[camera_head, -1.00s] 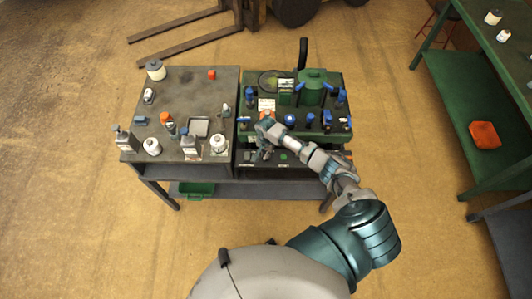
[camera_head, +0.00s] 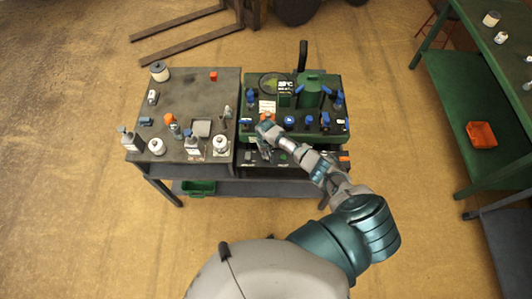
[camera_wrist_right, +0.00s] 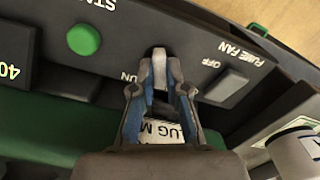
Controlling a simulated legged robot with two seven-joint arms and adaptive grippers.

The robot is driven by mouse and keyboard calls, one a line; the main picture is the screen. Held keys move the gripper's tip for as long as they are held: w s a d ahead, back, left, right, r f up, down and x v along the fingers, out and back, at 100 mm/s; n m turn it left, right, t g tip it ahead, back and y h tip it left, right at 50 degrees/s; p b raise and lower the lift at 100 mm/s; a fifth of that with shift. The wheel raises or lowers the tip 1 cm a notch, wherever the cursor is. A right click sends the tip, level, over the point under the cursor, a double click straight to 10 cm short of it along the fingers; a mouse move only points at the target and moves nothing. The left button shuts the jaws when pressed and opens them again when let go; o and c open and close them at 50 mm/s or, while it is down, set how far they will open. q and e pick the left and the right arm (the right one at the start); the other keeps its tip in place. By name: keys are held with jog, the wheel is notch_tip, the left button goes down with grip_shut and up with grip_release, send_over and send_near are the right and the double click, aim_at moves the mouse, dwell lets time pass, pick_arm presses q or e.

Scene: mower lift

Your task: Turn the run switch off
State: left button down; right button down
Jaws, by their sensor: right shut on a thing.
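The run switch (camera_wrist_right: 160,66) is a small pale metal toggle on the dark front panel, beside a partly covered label ending in "UN". My right gripper (camera_wrist_right: 159,88) is shut on it, with one finger on each side of the lever. The word OFF stands to the right of the lever. In the head view my right gripper (camera_head: 265,153) is at the left part of the front panel of the green bench (camera_head: 330,140); the switch is too small to make out there. My left gripper is not in view.
A green button (camera_wrist_right: 84,40) sits left of the switch, under cut-off lettering. A grey rocker (camera_wrist_right: 228,85) sits right of it near the words FUME FAN. Blue-handled parts (camera_head: 308,120) stand on the bench top. A dark table (camera_head: 185,90) with bottles adjoins on the left.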

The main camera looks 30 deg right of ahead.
jog(key=shift+w+r+n, duration=0.1)
jog(key=shift+w+n, duration=0.05)
jog(key=shift+n, duration=0.45)
jog(key=shift+w, duration=0.1)
jog(key=c, duration=1.4)
grip_release()
jog(key=shift+o, duration=1.1)
jog(key=shift+r, duration=0.15)
notch_tip(320, 180, up, 11)
jog(key=shift+r, duration=0.2)
